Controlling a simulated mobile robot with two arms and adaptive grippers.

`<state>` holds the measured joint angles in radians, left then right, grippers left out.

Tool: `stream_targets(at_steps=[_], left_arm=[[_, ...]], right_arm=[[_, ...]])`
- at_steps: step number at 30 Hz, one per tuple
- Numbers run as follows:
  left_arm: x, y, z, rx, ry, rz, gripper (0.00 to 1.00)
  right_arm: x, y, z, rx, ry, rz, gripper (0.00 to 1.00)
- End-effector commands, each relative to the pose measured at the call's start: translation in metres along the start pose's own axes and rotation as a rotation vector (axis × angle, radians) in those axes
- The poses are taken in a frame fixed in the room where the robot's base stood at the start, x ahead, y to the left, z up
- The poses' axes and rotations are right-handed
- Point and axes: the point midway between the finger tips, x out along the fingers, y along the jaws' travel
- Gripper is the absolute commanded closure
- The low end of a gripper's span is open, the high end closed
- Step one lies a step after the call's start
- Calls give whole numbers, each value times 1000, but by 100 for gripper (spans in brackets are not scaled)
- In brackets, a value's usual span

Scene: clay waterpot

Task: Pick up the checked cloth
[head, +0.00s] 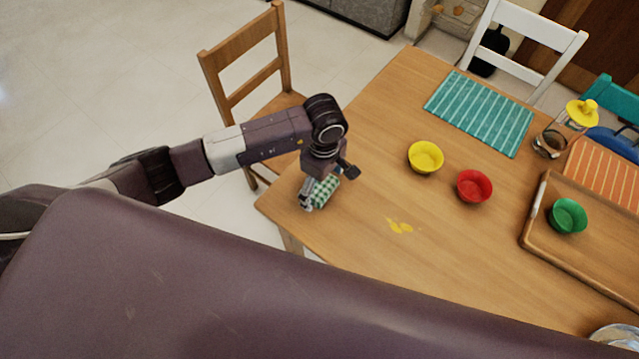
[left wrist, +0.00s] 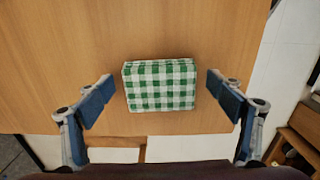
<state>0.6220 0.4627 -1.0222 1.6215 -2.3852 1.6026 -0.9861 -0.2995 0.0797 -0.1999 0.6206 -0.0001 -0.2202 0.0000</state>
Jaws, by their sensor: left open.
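The checked cloth (head: 324,189) is a folded green and white block lying on the wooden table near its left corner. In the left wrist view the cloth (left wrist: 160,86) lies between the fingers, with a gap on each side. My left gripper (head: 327,186) is open above the cloth and partly hides it in the head view. The left wrist view shows its two blue-padded fingers (left wrist: 160,97) spread wide and not touching the cloth. My right gripper is not in view.
A yellow bowl (head: 425,157) and a red bowl (head: 474,186) stand on the table (head: 340,240) to the right, near a yellow spill (head: 399,226). A tray (head: 531,215) holds a green bowl (head: 567,216). A teal striped mat (head: 480,112) lies at the back. A wooden chair (head: 246,62) stands beside the table.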

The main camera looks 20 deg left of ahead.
Motion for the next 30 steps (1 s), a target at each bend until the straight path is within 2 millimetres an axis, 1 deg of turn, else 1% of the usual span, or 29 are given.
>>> stream_targets(at_steps=[6,18,26,30], left_arm=[[1,0,0,-1,-1,1,15],[1,0,0,-1,-1,1,59],[0,0,0,-1,-1,1,59],[-7,1,0,-1,0,2,59]], right_arm=[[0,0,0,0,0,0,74],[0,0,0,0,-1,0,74],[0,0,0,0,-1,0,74],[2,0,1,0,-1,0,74]])
